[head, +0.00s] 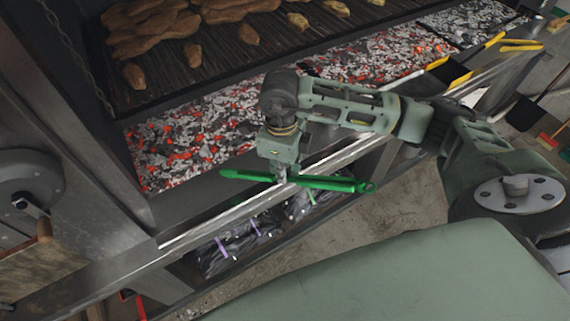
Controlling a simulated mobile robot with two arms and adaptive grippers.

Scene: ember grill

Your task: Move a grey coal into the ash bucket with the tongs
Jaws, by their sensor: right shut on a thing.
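My right gripper (281,177) is shut on the green tongs (335,184), which lie crosswise in its fingers. It holds them above the grill's metal front edge, just in front of the coal bed. The coal bed (190,135) lies under the rack, with grey and ashy coals mixed among glowing red ones. I cannot single out one grey coal, and none shows in the tongs. The ash bucket cannot be made out. My left gripper is not in view.
Meat pieces (150,35) lie on the dark grill rack (190,80) above the coals. Yellow-handled tools (450,72) rest along the front edge at right. Dark bags (235,250) with purple ties sit on the shelf below. Bare floor (400,190) shows in front.

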